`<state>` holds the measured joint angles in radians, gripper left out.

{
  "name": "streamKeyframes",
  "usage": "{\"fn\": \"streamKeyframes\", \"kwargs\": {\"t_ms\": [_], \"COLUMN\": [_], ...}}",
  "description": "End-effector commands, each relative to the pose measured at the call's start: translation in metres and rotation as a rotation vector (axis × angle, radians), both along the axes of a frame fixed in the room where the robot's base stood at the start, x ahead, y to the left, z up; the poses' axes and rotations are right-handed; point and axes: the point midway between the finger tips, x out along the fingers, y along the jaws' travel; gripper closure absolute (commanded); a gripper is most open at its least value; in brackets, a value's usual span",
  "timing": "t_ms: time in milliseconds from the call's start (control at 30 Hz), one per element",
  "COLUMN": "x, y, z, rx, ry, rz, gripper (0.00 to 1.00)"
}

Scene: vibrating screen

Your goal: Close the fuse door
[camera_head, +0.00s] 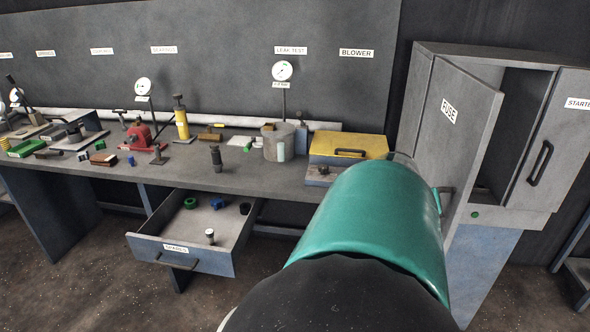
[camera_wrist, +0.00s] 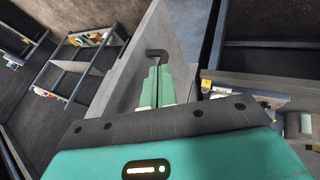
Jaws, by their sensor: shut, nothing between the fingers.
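The grey fuse door (camera_head: 455,135), labelled FUSE, stands partly open on the left of the wall cabinet (camera_head: 520,220). A dark gap shows between it and the STARTER door. In the wrist view, my gripper (camera_wrist: 155,78) has its two green fingers together with nothing between them. The fingertips are at a dark bent handle (camera_wrist: 157,54) on a grey panel (camera_wrist: 180,30), which looks like the fuse door. I cannot tell whether they touch the handle. In the head view my green arm hides the gripper and the door's lower left part.
The STARTER door (camera_head: 551,140) with a dark handle is at the right. A workbench (camera_head: 240,175) with gauges, a red vise and a yellow-lidded box (camera_head: 350,145) runs left of the cabinet. An open SPARES drawer (camera_head: 190,255) juts out below it. Floor shows in front of the bench.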

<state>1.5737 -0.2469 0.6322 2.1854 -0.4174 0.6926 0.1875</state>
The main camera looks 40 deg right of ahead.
Motion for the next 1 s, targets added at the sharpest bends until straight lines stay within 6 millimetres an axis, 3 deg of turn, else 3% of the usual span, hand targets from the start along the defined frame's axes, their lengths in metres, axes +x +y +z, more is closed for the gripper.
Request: {"fn": "streamKeyframes", "kwargs": {"t_ms": [67, 300, 1000], "x": [-0.003, -0.024, -0.031], "y": [-0.011, -0.037, -0.050], "z": [-0.014, -0.011, -0.011], "rx": [0.006, 0.002, 0.003], "ry": [-0.001, -0.003, -0.002], "rz": [-0.004, -0.005, 0.025], "gripper": [1.00, 1.00, 1.00]}}
